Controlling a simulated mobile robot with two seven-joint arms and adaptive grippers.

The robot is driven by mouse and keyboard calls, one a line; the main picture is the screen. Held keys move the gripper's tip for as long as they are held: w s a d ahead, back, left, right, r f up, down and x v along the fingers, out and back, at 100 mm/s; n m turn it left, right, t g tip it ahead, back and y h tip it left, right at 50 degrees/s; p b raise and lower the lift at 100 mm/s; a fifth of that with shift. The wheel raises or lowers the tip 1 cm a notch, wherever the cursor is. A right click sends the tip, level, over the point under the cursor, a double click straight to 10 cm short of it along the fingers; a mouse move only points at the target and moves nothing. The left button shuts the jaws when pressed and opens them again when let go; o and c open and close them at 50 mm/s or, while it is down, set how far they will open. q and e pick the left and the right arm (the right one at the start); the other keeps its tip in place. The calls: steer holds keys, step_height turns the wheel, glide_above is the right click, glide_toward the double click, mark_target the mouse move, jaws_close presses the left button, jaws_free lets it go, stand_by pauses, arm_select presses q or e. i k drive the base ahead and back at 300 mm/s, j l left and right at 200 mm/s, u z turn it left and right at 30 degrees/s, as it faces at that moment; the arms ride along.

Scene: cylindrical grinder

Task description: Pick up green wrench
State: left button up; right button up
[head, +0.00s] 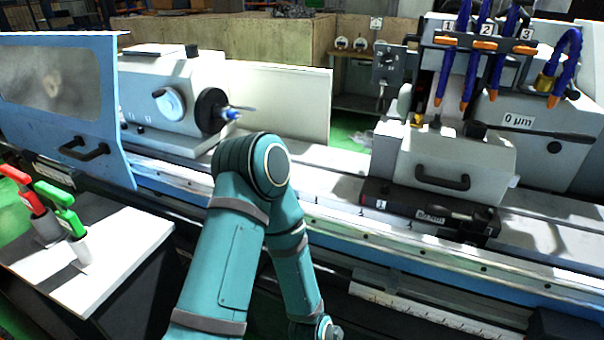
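The green wrench (63,202) stands upright and slightly tilted in a grey holder (80,246) on a white-topped stand (110,262) at the lower left. Its lower end is hidden inside the holder. A teal arm of mine rises from the bottom middle, bends at its elbow and runs back down out of the picture, to the right of the stand. Neither gripper shows in the head view. Nothing of mine touches the green wrench.
A red wrench (22,188) stands in another holder just left of the green one. The grinder's blue door (60,100) with its black handle is behind the stand. The stand's right part is bare.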

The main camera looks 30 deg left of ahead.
mark_target(72, 224)
steer(key=u, duration=2.45)
steer(key=i+j+z, duration=0.1)
steer(key=z, duration=1.25)
steer(key=j+z, duration=0.45)
steer(key=k+j+z, duration=0.1)
steer(key=j+z, duration=0.35)
steer(key=k+j+z, duration=0.15)
steer(key=j, duration=0.15)
steer(key=k+j+z, duration=0.1)
steer(key=j, duration=0.2)
steer(key=k+j+z, duration=0.15)
steer(key=j, duration=0.15)
